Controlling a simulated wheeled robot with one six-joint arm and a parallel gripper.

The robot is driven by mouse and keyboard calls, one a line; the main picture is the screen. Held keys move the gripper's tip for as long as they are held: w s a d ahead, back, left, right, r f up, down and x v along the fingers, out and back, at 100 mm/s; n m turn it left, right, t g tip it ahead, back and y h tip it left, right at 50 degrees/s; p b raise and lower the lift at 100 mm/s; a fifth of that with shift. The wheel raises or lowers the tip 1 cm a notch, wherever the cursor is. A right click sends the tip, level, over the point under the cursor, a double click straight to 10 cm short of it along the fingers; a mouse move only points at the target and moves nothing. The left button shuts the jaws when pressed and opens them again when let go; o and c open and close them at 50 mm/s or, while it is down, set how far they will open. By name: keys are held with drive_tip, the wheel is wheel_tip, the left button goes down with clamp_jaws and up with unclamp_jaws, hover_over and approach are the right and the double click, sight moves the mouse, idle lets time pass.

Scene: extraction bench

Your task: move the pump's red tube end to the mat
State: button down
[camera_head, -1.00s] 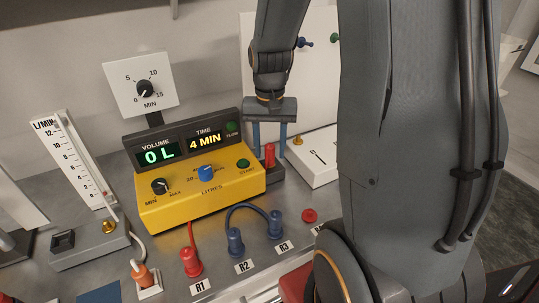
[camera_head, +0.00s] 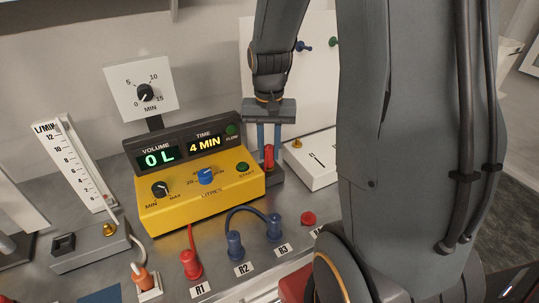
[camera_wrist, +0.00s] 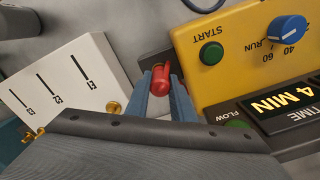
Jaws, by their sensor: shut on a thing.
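The red tube end (camera_head: 268,156) stands upright beside the right side of the yellow pump box (camera_head: 200,200), at a dark block. My gripper (camera_head: 269,150) is above it, pointing down, its two blue fingers shut on the red piece. In the wrist view the red end (camera_wrist: 161,77) shows between the fingertips (camera_wrist: 162,88). Whether it has left the block cannot be told. A blue patch, apparently the mat (camera_head: 100,296), is cut off at the bottom left edge.
A red plug (camera_head: 190,264) at R1 and blue plugs (camera_head: 235,245) joined by a tube stand in front of the pump. A flow meter (camera_head: 75,165) is at left. A white box (camera_head: 312,165) with a brass fitting is right of my gripper.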

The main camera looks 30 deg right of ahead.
drive_tip(key=shift+r+p, duration=2)
drive_tip(key=shift+r, duration=0.4)
